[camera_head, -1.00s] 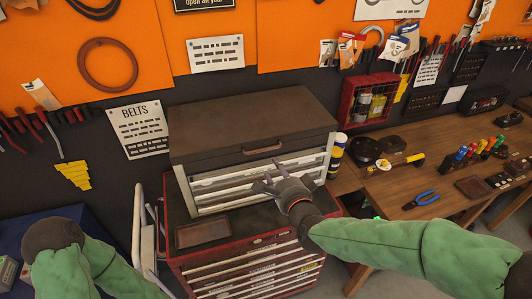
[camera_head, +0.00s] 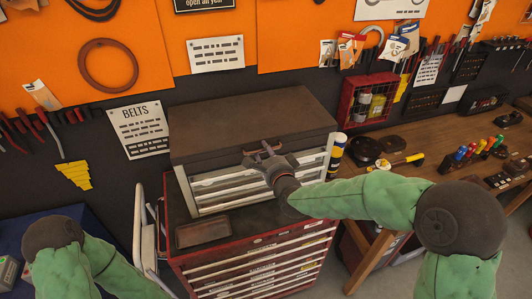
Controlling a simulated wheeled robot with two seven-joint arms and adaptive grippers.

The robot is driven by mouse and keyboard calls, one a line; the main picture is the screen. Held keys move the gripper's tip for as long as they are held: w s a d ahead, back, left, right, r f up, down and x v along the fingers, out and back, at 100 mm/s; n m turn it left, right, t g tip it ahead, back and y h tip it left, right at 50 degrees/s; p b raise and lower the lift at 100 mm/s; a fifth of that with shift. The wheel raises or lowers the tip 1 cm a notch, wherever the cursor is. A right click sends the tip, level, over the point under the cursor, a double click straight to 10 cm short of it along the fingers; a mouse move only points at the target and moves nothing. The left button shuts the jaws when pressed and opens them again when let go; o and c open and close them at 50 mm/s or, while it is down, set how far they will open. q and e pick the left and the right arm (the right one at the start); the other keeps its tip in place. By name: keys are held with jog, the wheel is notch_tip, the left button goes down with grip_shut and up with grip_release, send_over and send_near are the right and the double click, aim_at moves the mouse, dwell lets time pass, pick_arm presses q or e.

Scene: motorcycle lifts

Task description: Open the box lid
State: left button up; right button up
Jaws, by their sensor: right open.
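The box (camera_head: 205,194) is a grey chest with several light drawers, standing on a red tool cabinet. Its dark brown lid (camera_head: 240,115) is closed on top. The lid's front handle is now mostly hidden behind my right gripper (camera_head: 264,153). My right gripper is open, with its fingers at the lid's front edge near the handle. I cannot tell whether it touches the handle. My left arm shows at the lower left, but its gripper is out of view.
The red cabinet (camera_head: 262,268) has a small brown tray (camera_head: 202,232) on its top at the front left. A wooden workbench (camera_head: 430,140) with tools stands at the right. A red wire basket (camera_head: 367,98) hangs on the wall behind.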

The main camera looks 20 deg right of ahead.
jog(key=shift+w, duration=0.2)
grip_shut()
